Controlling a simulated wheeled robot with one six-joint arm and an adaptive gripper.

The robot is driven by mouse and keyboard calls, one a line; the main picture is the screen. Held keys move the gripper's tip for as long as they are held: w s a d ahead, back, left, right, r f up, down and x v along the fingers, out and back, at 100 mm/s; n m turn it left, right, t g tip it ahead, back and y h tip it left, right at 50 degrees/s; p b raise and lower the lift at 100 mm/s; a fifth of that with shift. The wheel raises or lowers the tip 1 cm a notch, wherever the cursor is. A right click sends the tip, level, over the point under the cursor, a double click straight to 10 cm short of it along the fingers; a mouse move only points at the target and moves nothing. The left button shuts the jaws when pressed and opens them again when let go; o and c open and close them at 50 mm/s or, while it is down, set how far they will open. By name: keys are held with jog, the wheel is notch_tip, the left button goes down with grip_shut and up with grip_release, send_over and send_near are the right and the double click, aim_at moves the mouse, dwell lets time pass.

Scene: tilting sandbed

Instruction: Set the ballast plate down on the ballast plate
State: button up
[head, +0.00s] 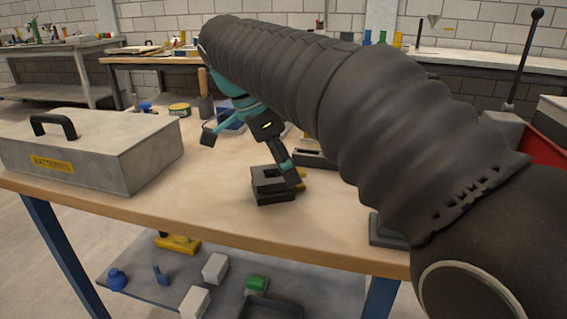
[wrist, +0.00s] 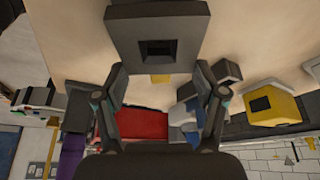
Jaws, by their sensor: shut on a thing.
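A dark grey ballast plate with a square opening (head: 266,180) is in my gripper (head: 292,180), near the middle of the workbench. It lies over a second dark ballast plate (head: 273,198), roughly lined up with it. I cannot tell whether the two touch or a thin gap remains. The lower plate cannot be made out there. My gripper points down, with its fingers at the right side of the stack in the head view.
A grey case labelled BATTERIES (head: 85,150) stands at the bench's left. A dark block (head: 315,157) lies just behind the plates, and another (head: 386,232) near the front edge. A red bin (head: 540,140) is at the right. Bench front left of the plates is clear.

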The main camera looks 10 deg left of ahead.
jog(key=shift+f, duration=0.45)
dwell(0.5)
jog(key=o, duration=1.3)
jog(key=shift+c, duration=0.2)
notch_tip(320, 180, up, 3)
jog(key=p, duration=0.2)
jog(key=shift+p, duration=0.3)
jog(key=shift+r, duration=2.5)
